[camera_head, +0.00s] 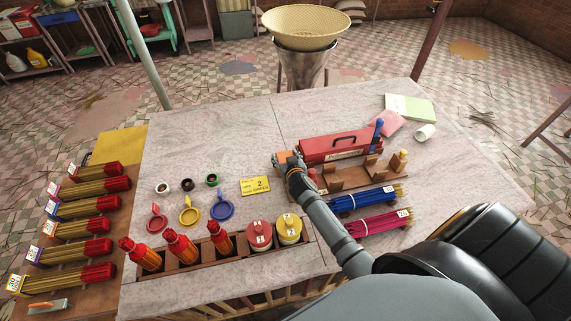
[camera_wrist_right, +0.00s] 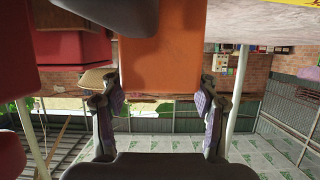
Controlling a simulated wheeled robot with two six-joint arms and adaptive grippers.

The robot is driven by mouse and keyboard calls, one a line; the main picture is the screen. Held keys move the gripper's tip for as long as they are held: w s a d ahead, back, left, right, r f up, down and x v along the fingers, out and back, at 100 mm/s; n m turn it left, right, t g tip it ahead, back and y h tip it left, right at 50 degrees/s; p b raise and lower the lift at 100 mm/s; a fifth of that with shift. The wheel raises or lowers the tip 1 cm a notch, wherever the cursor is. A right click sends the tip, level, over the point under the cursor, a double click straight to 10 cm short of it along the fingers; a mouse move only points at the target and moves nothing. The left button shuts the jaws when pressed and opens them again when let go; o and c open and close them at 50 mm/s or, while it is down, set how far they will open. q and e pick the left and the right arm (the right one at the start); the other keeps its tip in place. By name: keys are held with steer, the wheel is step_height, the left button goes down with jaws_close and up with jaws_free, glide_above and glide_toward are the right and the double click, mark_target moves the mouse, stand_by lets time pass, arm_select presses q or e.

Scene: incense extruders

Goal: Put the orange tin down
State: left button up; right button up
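The orange tin (camera_head: 282,157) shows only in part in the head view, at the left end of the red toolbox. My right gripper (camera_head: 290,163) covers the rest of it. In the right wrist view the orange tin (camera_wrist_right: 160,45) fills the space between the two fingers of my right gripper (camera_wrist_right: 160,92). The fingers lie close along both its sides, so the gripper looks shut on it. Whether the tin's base touches the table is hidden. My left gripper is not in view.
The red toolbox (camera_head: 340,147) and a wooden rack (camera_head: 345,178) stand right of the gripper. A yellow card (camera_head: 255,186) lies to its left. Blue (camera_head: 362,199) and magenta (camera_head: 378,222) stick bundles lie nearer. The table (camera_head: 220,130) is clear behind and left.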

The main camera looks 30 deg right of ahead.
steer(key=c, duration=0.8)
steer(key=shift+r, duration=0.35)
steer(key=r, duration=0.1)
steer(key=r+b, duration=0.1)
steer(key=r, duration=0.1)
steer(key=shift+s, duration=0.2)
steer(key=w+r+b+v, duration=0.1)
steer(key=r+b+v, duration=0.1)
steer(key=v, duration=1.4)
steer(key=shift+r+b, duration=0.4)
steer(key=shift+r, duration=0.15)
